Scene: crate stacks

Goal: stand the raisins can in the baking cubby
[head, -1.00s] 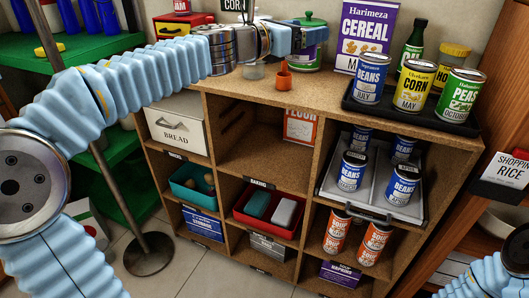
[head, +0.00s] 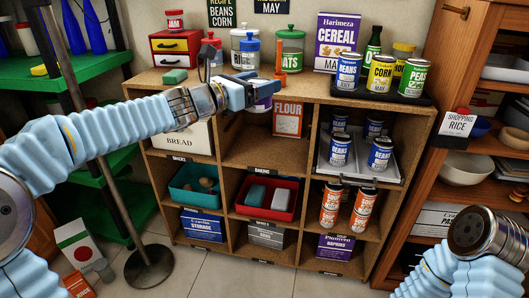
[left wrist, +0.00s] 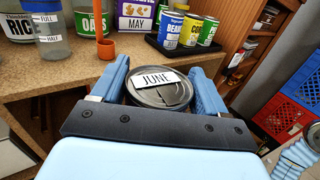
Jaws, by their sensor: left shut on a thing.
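My left gripper (head: 262,94) is shut on a can (head: 263,105), which shows purple and white below the fingers; its name cannot be read. In the left wrist view the can's round lid (left wrist: 172,97), marked JUNE, sits between the two blue fingers (left wrist: 160,92). The can hangs about upright by the front edge of the counter, above the baking cubby. The baking cubby (head: 250,152) is the upper middle opening, with the BAKING label (head: 255,174) on its lower edge. A flour packet (head: 288,119) stands at its right side. My right gripper is out of view.
The counter (head: 330,97) holds an orange stand (head: 279,66), jars, a cereal box (head: 338,42) and several cans. A red tray (head: 268,210) fills the cubby below. A grey tray (head: 352,172) with bean cans juts out at right. The baking cubby's left and middle floor look clear.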

